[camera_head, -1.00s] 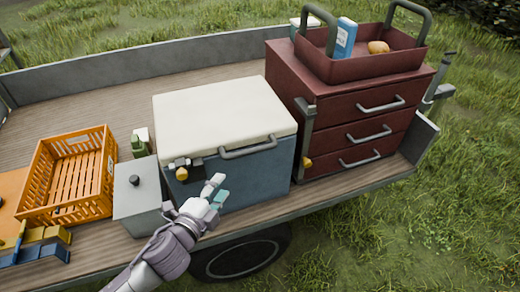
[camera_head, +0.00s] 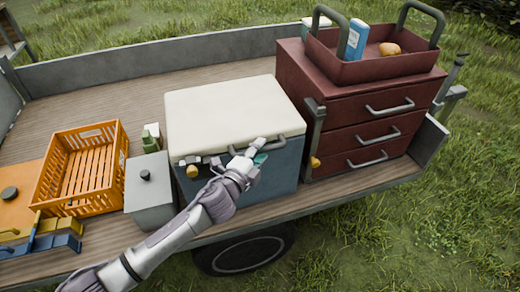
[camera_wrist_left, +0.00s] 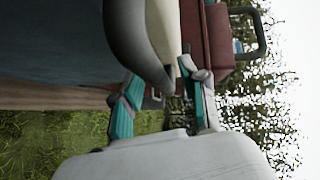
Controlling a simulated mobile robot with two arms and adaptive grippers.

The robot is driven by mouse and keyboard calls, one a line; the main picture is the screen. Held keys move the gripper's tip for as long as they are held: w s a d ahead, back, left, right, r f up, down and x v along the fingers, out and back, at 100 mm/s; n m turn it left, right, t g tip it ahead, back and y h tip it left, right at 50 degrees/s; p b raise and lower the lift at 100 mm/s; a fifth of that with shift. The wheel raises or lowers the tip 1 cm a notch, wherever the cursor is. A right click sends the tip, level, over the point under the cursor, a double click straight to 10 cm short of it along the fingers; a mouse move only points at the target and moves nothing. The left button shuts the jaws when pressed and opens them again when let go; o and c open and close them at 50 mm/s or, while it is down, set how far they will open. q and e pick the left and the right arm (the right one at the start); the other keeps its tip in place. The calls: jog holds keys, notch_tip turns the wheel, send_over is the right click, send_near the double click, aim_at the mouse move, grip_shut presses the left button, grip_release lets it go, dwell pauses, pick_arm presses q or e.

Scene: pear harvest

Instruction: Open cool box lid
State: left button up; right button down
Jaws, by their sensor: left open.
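The cool box (camera_head: 273,178) stands on the trailer bed, blue-grey with a closed cream lid (camera_head: 230,110). A grey bar handle (camera_head: 285,141) runs along the lid's front edge. A latch with a yellow knob (camera_head: 192,170) sits at the front left. My right gripper is not in view.
A dark red drawer cabinet (camera_head: 345,105) with a tray (camera_head: 378,68) on top stands close right of the cool box. A grey lidded box (camera_head: 148,190), a green bottle (camera_head: 149,142) and an orange crate (camera_head: 121,155) are to its left. Bed behind it is clear.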

pick_arm(q)
jog(key=shift+w+d, duration=0.1)
jog(key=shift+w, duration=0.1)
grip_shut()
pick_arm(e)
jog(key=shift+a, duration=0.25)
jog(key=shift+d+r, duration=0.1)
